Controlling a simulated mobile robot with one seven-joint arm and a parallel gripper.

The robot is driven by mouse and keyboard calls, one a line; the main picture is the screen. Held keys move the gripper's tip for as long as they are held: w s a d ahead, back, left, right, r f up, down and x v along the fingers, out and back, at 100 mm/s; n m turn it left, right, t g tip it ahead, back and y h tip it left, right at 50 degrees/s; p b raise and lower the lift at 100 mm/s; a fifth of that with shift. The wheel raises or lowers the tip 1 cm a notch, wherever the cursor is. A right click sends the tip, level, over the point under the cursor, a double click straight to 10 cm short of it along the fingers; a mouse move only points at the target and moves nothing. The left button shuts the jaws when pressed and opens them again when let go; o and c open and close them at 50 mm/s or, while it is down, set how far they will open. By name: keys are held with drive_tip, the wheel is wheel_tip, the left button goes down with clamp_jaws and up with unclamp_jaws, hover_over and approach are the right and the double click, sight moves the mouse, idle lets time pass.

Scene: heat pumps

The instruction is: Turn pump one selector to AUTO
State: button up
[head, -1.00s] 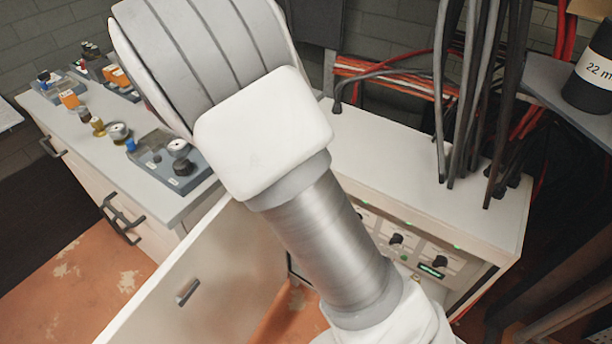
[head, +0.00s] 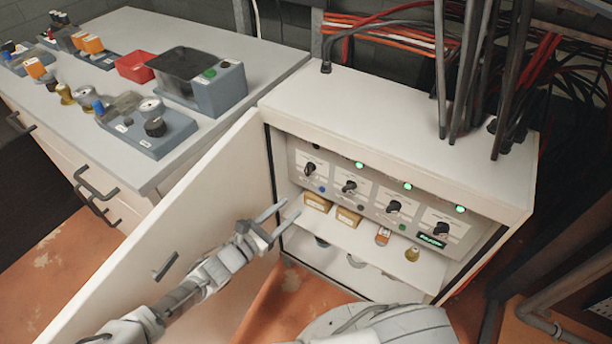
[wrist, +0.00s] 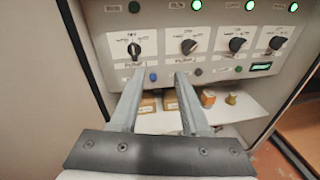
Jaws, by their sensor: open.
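The leftmost black selector knob (head: 310,168) is on the panel inside the open cabinet, under a dark lamp. In the wrist view this knob (wrist: 134,50) stands roughly upright, above a label that seems to read PUMP 1. The position words around it are too small to read. My gripper (head: 293,207) is open and empty, in front of the cabinet, below and left of that knob. In the wrist view its fingertips (wrist: 160,74) point at the panel just below and right of the knob, apparently apart from it.
Other selectors (head: 349,187) sit to the right under lit green lamps (head: 407,185). The open cabinet door (head: 195,235) stands left of my arm. A shelf (head: 367,243) with small boxes (head: 317,203) is below the panel. A counter (head: 215,135) with devices is at left.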

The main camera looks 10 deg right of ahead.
sight(306, 170)
drive_tip(key=a+f+n+t+y, duration=0.1)
drive_tip(key=a+n+t, duration=0.1)
drive_tip(key=a+n, duration=0.15)
drive_tip(key=shift+m, duration=0.25)
drive_tip(key=b+x, duration=0.1)
drive_tip(key=x, duration=0.4)
drive_tip(key=b+x, duration=0.2)
drive_tip(key=x, duration=0.4)
drive_tip(key=w+a+b+x, duration=0.1)
drive_tip(key=x, duration=0.5)
drive_tip(key=shift+w+d+r+b, duration=0.1)
drive_tip(key=shift+d+r+b, duration=0.1)
drive_tip(key=shift+b, duration=0.2)
clamp_jaws()
